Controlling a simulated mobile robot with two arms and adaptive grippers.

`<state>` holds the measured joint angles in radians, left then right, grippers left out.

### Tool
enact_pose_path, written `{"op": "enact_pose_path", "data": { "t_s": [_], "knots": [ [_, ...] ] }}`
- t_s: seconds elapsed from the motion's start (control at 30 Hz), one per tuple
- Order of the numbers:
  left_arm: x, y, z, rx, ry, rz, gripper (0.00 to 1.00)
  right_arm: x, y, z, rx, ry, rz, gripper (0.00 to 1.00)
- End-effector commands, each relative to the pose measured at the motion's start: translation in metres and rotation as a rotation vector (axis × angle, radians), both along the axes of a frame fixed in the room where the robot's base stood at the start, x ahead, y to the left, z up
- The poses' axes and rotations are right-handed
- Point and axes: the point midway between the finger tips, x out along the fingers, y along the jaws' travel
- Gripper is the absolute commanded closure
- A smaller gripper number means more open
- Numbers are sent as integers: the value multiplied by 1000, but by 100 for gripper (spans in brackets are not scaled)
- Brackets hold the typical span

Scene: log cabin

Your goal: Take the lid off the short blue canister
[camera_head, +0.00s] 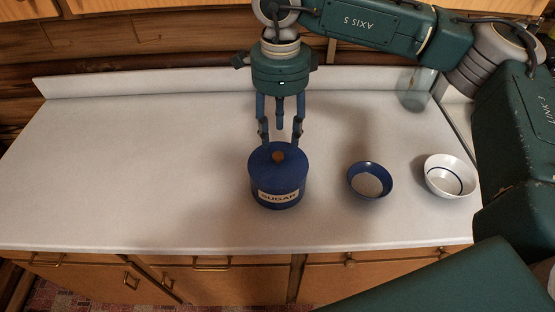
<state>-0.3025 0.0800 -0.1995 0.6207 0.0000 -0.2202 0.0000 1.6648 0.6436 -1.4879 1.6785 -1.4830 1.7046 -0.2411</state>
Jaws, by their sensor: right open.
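The short blue canister (262,194) stands upright on the white counter, with a "SUGAR" label on its front. Its blue lid (262,161) is on top and has a round wooden knob (278,156) in the middle. My right gripper (281,143) points down directly above the lid, its fingers apart on the two sides of the knob. The fingertips are close to the lid; I cannot tell if they touch it. My left gripper is not in view.
A blue bowl (356,192) and a white bowl (434,179) with a blue ring stand to the right of the canister. A clear glass jar (414,96) stands at the back right, partly behind my arm. The counter (130,170) is clear on the left.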

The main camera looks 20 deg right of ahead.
Motion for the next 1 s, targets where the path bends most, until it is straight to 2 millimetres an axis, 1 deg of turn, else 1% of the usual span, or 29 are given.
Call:
{"op": "enact_pose_path", "data": {
  "t_s": [0.03,0.1,0.23,0.33,0.43,0.5,0.6,0.83,0.87,0.9,0.97,1.0],
  "knots": [
    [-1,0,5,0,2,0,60,-1,0,-5,1,3,0,57],
    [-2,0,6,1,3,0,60,-1,0,-12,1,2,1,57],
    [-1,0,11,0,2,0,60,0,1,-20,2,3,1,57],
    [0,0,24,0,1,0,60,1,1,-30,1,4,1,57],
    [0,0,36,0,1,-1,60,3,3,-46,1,5,2,57],
    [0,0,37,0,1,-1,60,4,3,-58,3,4,1,57],
    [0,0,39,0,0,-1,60,4,3,-67,4,2,1,57],
    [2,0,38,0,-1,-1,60,4,3,-70,4,1,1,57],
    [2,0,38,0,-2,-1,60,4,3,-70,4,1,1,59],
    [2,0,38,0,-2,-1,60,4,3,-70,4,1,1,67],
    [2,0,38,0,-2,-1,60,4,3,-70,4,1,1,79],
    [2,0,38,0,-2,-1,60,4,3,-70,4,1,1,87]
  ]
}}
